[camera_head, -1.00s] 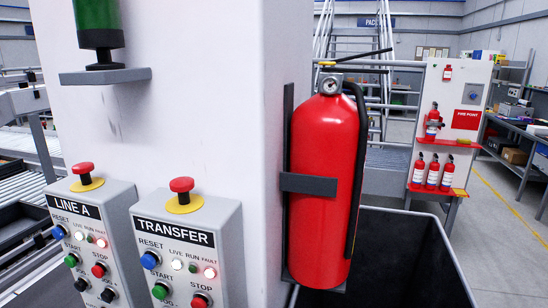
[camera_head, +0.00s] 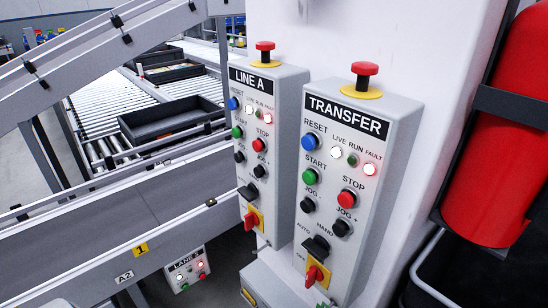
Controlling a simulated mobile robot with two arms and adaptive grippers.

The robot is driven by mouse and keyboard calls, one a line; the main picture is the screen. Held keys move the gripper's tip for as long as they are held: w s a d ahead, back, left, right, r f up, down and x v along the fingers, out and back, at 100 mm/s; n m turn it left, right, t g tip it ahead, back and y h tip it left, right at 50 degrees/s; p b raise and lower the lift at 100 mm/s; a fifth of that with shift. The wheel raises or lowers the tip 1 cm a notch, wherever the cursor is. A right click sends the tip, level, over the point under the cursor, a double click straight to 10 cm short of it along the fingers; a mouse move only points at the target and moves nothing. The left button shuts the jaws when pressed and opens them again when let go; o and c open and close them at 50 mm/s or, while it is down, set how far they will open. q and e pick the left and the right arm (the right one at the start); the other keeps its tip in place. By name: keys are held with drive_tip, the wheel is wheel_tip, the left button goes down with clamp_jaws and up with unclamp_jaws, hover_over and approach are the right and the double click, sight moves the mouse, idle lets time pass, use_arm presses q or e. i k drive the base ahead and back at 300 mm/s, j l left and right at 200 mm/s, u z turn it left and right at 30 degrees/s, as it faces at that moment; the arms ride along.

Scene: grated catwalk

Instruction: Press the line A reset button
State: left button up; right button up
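The LINE A control box (camera_head: 277,150) is a grey panel on the white column, left of a similar TRANSFER box. Its blue reset button (camera_head: 233,103) is at the panel's upper left, under the RESET label. Beside it are a white live lamp, a small run lamp and a lit red fault lamp (camera_head: 268,118). A red mushroom stop (camera_head: 265,50) on a yellow collar sits on top of the box. Neither of my grippers is in view.
The TRANSFER box (camera_head: 400,130) has its own blue reset button (camera_head: 309,142). A red extinguisher (camera_head: 498,170) hangs at the right. A conveyor with a dark tray (camera_head: 170,120) and a grey rail (camera_head: 110,220) lie at left. A small LANE box (camera_head: 187,270) sits low.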

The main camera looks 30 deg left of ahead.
sight(233, 104)
drive_tip(key=u, duration=1.3)
